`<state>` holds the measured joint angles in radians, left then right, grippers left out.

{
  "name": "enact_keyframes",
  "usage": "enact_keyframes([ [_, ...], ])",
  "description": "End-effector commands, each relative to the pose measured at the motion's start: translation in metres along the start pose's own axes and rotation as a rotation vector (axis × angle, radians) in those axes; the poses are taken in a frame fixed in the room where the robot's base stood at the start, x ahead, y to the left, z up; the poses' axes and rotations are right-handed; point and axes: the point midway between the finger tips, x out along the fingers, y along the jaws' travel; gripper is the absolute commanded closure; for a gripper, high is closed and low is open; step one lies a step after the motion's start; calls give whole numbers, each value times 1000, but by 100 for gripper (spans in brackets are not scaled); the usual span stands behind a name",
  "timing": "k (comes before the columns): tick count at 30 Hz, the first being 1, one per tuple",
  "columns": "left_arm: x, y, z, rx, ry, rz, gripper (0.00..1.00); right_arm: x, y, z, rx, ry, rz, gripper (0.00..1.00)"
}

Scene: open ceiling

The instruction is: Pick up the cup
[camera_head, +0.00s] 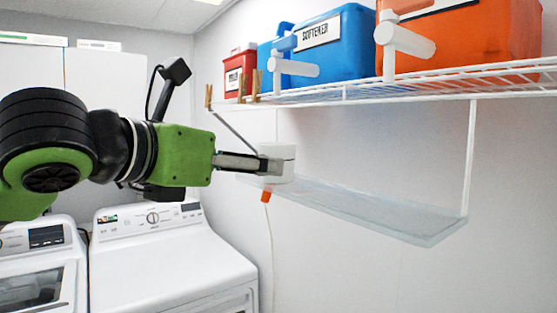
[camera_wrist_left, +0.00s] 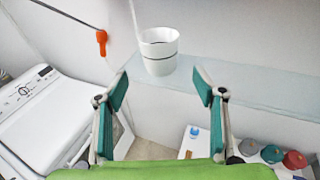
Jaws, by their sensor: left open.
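The white cup (camera_head: 281,153) stands upright at the left end of the clear glass shelf (camera_head: 400,221) in the head view. It also shows in the left wrist view (camera_wrist_left: 158,52), with dark lines around it, on the glass shelf (camera_wrist_left: 240,82). My left gripper (camera_head: 262,162) points at the cup, and its finger overlaps the cup's lower part in the head view. In the left wrist view my left gripper (camera_wrist_left: 160,90) is open and empty, its two teal-padded fingers spread wide. The cup is beyond the fingertips, between their lines. My right gripper is not seen.
A white wire rack (camera_head: 400,90) above the cup holds red (camera_head: 236,72), blue (camera_head: 340,45) and orange (camera_head: 480,35) containers. A small orange piece (camera_wrist_left: 101,40) hangs by the shelf's left end. A white washer (camera_head: 165,265) stands below. The shelf right of the cup is clear.

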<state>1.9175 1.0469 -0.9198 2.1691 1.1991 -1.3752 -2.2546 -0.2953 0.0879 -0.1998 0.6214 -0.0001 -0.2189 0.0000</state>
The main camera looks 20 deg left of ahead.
Motion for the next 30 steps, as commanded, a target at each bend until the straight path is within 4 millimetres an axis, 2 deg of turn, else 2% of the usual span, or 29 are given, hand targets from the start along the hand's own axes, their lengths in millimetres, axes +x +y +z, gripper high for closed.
enact_keyframes([
  [3, 23, -1, 1, -1, 4, -2, 37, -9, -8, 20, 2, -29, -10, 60],
  [6, 36, -1, 1, -1, 3, -2, 37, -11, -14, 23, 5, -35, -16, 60],
  [11, 45, 0, 1, 0, 1, -1, 37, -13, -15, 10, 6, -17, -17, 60],
  [15, 64, 0, 5, 0, 4, -1, 37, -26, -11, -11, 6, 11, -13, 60],
  [21, 90, 0, 4, -2, 2, -2, 37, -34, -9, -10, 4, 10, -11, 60],
  [29, 95, 0, 2, -1, 1, -1, 37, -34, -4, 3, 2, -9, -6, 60],
  [30, 95, 0, 2, -1, 1, -1, 40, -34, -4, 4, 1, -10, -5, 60],
])
